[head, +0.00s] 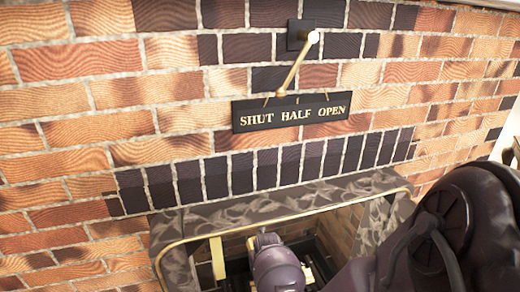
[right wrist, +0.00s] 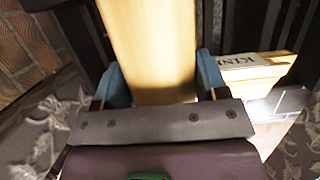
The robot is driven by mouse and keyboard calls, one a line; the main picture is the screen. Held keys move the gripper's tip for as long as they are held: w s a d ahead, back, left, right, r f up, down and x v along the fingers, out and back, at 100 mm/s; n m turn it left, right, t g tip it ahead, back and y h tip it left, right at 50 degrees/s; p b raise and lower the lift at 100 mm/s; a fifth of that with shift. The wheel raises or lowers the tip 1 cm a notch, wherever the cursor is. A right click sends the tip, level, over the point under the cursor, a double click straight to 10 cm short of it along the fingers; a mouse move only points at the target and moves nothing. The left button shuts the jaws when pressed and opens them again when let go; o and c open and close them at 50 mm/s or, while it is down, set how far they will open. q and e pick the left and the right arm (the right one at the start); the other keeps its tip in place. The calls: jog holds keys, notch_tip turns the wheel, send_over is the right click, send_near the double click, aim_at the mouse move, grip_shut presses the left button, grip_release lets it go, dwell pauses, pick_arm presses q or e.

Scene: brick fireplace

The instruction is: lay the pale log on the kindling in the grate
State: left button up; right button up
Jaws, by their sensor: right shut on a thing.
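In the right wrist view the pale log (right wrist: 150,45) runs away from me between the blue fingers of my right gripper (right wrist: 161,82). The gripper is shut on it, and the log's far end is cut off by the picture's top edge. Wooden pieces with a block lettered "KIN" (right wrist: 255,66), apparently the kindling, show right of the log. Whether the log touches them I cannot tell. In the head view my right arm reaches into the fireplace opening, and its wrist hides the gripper and most of the grate. My left gripper is in neither view.
A grey marbled surround (head: 290,200) with a brass edge frames the opening. Above it hangs a black "SHUT HALF OPEN" sign (head: 291,111), with a brass lever (head: 297,66) slanting down to it. In the right wrist view dark bars (right wrist: 272,25) stand close right of the log.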

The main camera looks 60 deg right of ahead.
jog(key=shift+f, duration=0.35)
jog(key=shift+w+r, duration=0.1)
jog(key=shift+r, duration=0.05)
jog(key=o, duration=1.2)
jog(key=shift+f, duration=0.2)
jog(key=shift+c, duration=0.2)
jog(key=shift+r, duration=0.1)
